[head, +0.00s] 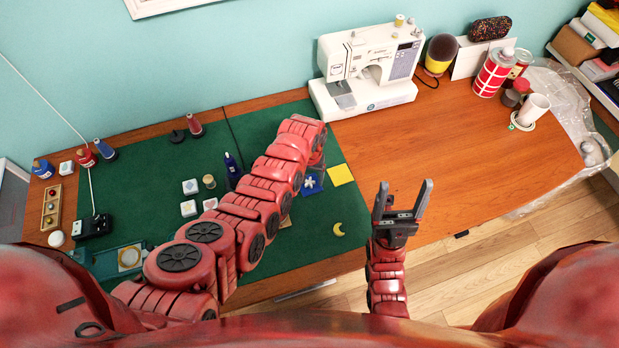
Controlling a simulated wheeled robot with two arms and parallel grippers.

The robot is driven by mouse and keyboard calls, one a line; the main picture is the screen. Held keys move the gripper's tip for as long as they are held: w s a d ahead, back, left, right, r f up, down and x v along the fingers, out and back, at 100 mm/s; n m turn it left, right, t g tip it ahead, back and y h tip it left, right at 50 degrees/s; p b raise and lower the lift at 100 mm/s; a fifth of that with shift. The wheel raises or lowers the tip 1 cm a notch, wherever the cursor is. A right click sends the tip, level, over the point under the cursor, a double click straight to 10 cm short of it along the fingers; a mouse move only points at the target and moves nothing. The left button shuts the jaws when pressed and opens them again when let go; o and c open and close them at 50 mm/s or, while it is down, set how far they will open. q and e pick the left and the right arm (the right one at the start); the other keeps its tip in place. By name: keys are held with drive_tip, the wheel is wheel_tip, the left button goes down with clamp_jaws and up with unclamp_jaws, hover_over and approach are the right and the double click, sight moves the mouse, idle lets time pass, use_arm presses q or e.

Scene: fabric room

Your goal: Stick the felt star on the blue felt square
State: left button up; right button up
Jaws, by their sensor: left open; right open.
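The blue felt square (315,190) lies on the green mat, just right of my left forearm, which hides part of its left side. A small pale star (309,182) shows on the square; I cannot tell whether it is pressed flat. My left gripper (318,160) is just beyond the square, at the end of the arm reaching across the mat; it is open, small and partly hidden by the wrist. My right gripper (403,203) is open and empty, fingers pointing up in the picture, in front of the wooden table.
A yellow felt square (340,175) touches or nearly touches the blue one. A yellow moon (338,229) lies nearer me on the mat (320,245). A dark blue bottle (232,167) and white blocks (189,187) stand left of my arm. A sewing machine (385,65) stands behind.

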use_arm(q)
wheel_tip(320, 180, up, 17)
drive_tip(key=p, duration=0.2)
drive_tip(key=shift+p, duration=0.4)
drive_tip(key=shift+f, duration=0.1)
